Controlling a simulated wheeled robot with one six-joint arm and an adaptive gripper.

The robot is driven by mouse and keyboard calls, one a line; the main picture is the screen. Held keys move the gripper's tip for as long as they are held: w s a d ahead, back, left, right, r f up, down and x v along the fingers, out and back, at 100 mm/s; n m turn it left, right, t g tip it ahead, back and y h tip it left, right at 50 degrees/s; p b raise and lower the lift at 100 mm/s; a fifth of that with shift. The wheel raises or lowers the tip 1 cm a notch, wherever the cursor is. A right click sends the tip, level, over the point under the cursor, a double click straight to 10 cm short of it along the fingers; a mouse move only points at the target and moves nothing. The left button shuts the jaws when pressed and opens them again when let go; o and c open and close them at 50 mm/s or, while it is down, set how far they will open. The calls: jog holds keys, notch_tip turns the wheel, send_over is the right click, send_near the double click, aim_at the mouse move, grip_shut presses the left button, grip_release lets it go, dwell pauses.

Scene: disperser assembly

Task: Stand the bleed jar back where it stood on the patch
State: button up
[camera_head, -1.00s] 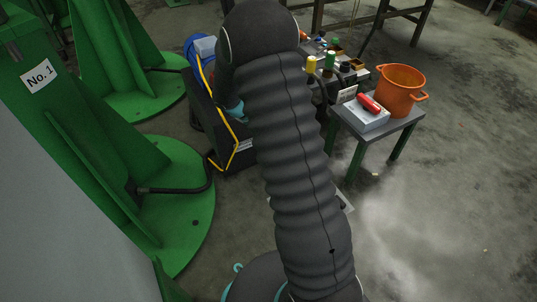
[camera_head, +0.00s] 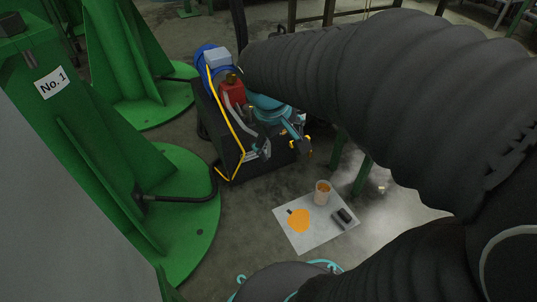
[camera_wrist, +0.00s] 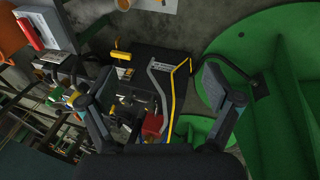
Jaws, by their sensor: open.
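An orange patch (camera_head: 299,221) lies on the sheet to the left of the jar; the two look apart.
The dark machine (camera_head: 219,137) has a blue motor, red part and yellow hose. A black object (camera_head: 344,217) lies right of the jar. Green columns (camera_head: 150,206) stand at left. An orange pot (camera_wrist: 10,36) and red item (camera_wrist: 29,33) show in the wrist view.

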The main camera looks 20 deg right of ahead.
jog(key=s+a+r+m+t+y, duration=0.2)
jog(key=s+a, duration=0.3)
jog(key=s, duration=0.4)
jog(key=shift+s+a+r+t+y, duration=0.15)
jog(key=shift+s+r+t+y, duration=0.15)
jog(key=shift+r+t, duration=0.6)
jog(key=shift+o, duration=0.8)
